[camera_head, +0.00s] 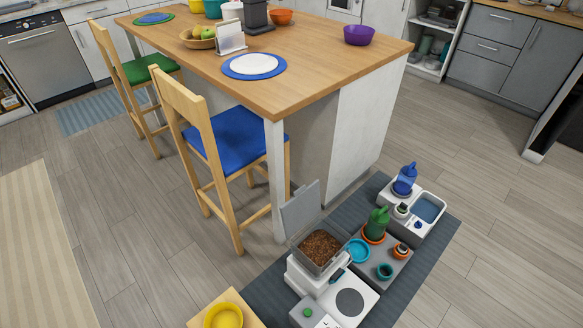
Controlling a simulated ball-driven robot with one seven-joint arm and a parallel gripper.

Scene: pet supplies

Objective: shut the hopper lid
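The hopper (297,251) is a grey open-topped bin on a white feeder at the lower middle of the head view. Brown kibble (321,247) fills it. Its grey lid (301,209) stands up, open, at the far left edge of the hopper. Nothing touches the lid. My gripper does not show in this view.
The feeder's white base (350,303) stands on a dark mat (420,271). The wooden island (300,75) rises behind. A yellow bowl (223,315) stands at lower left.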

